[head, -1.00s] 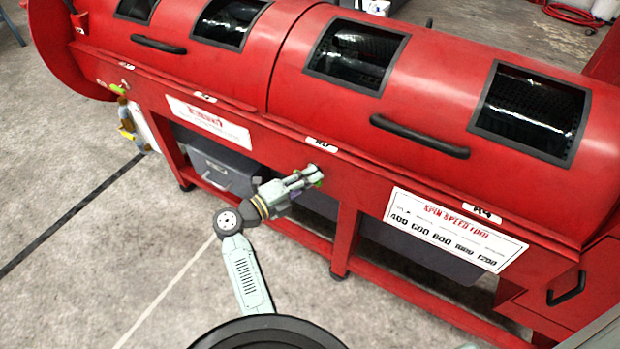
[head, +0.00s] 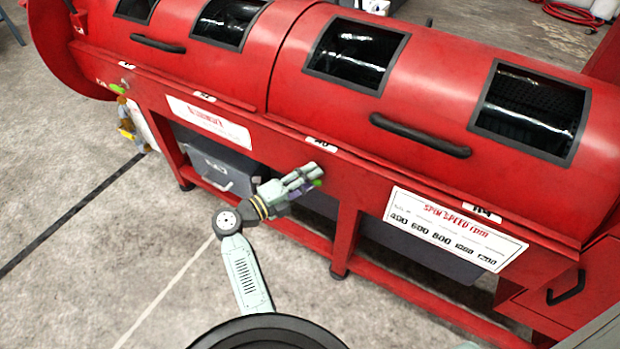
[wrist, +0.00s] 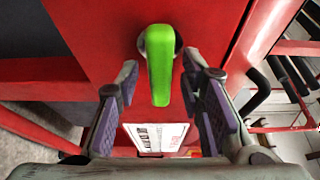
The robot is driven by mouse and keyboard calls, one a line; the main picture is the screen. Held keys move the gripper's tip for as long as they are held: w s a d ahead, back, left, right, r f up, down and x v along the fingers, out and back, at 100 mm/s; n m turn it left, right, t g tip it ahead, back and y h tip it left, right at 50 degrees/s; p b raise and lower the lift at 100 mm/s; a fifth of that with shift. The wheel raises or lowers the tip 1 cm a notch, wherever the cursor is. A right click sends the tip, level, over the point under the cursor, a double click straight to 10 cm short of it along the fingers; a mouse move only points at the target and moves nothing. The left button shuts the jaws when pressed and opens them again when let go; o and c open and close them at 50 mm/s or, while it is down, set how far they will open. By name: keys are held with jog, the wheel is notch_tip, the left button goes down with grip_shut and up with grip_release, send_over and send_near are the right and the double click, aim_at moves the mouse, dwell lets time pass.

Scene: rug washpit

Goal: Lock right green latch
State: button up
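The right green latch (wrist: 160,65) is a bright green lever on a round pivot on the red machine's front. In the wrist view its handle points straight down the picture, between my fingers. In the head view only a small green bit of the latch (head: 318,183) shows at my fingertips; the rest is hidden behind them. My gripper (wrist: 161,80) is open, with one finger on each side of the lever and gaps visible on both sides. In the head view my gripper (head: 303,178) is close against the machine's front beam.
The red machine (head: 430,90) has dark windows and black handles (head: 420,135). Another green latch (head: 117,89) is at its left end. A white spin speed label (head: 455,228) is right of my gripper. Grey bins (head: 222,165) stand underneath. The floor in front is open.

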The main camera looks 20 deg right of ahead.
jog(key=v, duration=1.1)
jog(key=shift+s+a, duration=0.2)
jog(key=shift+a, duration=0.2)
